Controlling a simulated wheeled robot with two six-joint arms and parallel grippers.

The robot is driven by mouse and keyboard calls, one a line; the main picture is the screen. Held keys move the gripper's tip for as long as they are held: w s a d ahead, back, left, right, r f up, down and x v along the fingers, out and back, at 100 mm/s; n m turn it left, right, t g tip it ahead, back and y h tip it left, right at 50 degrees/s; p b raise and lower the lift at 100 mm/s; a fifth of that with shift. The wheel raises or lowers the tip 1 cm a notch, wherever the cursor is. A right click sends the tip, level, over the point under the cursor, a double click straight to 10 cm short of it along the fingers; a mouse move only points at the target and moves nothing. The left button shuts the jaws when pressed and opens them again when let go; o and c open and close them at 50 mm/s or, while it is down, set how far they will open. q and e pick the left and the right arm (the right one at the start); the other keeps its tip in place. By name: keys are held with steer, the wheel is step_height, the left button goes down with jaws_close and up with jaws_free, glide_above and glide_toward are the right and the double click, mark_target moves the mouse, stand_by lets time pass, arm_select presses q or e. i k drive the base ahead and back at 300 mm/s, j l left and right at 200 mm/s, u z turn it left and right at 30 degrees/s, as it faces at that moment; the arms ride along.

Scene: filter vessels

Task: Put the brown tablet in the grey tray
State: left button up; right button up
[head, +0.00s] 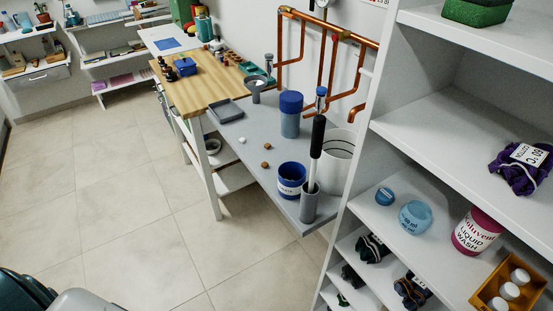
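Two small brown tablets lie on the grey table (285,205): one brown tablet (267,146) and, slightly nearer, another brown tablet (265,165). They look alike in colour at this size. A white tablet (242,140) lies to their left. The grey tray (225,112) is shallow and sits at the table's far left, by the wooden worktop; it looks empty. Neither of my grippers shows in the head view.
Around the tablets stand a blue-lidded container (290,115), a blue tub (291,181), a grey cylinder (309,207) with a black-handled tool and a white bucket (338,157). A white shelf unit (440,120) stands right. The tiled floor (120,190) is clear at left.

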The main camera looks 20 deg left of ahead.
mark_target(226, 112)
steer(key=z, duration=0.9)
steer(key=k+j+z, duration=0.1)
steer(key=j+z, duration=0.25)
steer(key=k+j+z, duration=0.15)
steer(key=j+z, duration=0.2)
steer(key=j, duration=0.2)
steer(key=k+j+z, duration=0.2)
steer(key=j+z, duration=0.15)
steer(key=k+j+z, duration=0.55)
steer(key=j+z, duration=0.2)
